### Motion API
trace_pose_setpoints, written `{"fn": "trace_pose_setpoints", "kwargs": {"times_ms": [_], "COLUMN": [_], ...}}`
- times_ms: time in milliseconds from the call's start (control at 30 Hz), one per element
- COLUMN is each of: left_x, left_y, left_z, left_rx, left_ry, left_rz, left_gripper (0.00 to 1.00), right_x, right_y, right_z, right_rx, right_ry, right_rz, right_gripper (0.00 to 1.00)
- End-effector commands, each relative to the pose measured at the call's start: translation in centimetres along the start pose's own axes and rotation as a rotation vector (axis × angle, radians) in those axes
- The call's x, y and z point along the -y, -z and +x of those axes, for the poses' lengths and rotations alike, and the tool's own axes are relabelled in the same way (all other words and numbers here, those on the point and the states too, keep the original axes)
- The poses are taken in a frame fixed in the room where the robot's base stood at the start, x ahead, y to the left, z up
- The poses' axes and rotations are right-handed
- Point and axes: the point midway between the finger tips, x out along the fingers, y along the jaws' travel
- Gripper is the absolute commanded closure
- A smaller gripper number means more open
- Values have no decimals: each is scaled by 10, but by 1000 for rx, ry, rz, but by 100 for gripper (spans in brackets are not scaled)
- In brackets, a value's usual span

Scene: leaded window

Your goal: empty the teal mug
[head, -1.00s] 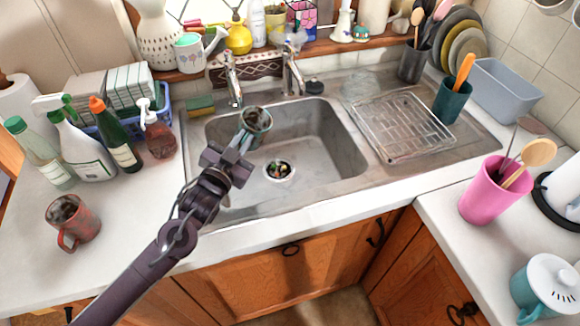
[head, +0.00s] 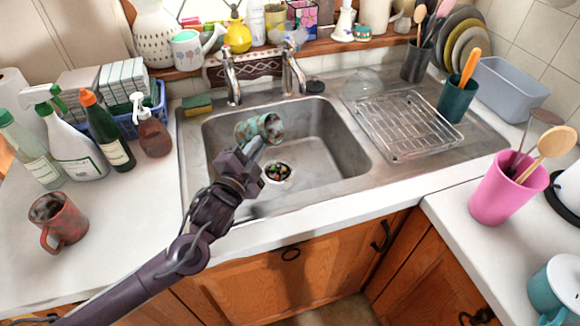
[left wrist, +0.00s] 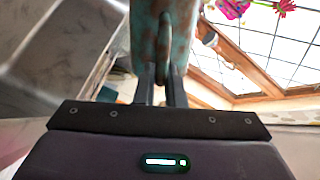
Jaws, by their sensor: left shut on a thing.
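The teal mug (head: 246,131), mottled with brown, is over the sink basin, tipped on its side with its mouth toward the right. In the left wrist view the mug (left wrist: 146,28) stands at the top, with its handle between my fingers. My left gripper (head: 252,146) is shut on the mug's handle. I cannot clearly make out what is inside the mug. The sink (head: 325,150) is below it, and its drain (head: 277,172) holds some dark and coloured bits. My right gripper is not in view.
A red mug (head: 62,222) and several bottles stand on the left counter. A wire rack (head: 405,125) lies on the drainboard. Two taps (head: 292,72) rise behind the basin. A pink cup (head: 505,190) with utensils is on the right. The basin's right half is clear.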

Motion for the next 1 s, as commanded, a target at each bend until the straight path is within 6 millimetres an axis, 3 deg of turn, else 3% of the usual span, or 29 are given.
{"fn": "trace_pose_setpoints", "kwargs": {"times_ms": [300, 1000], "left_x": [-9, -14], "left_y": [-1, 8], "left_z": [0, 0], "left_rx": [-2, -4], "left_ry": [5, 8], "left_rz": [138, 271], "left_gripper": [100, 100], "right_x": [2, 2], "right_y": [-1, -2], "right_z": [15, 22], "right_rx": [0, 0], "right_ry": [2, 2], "right_rz": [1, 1], "right_gripper": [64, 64]}}
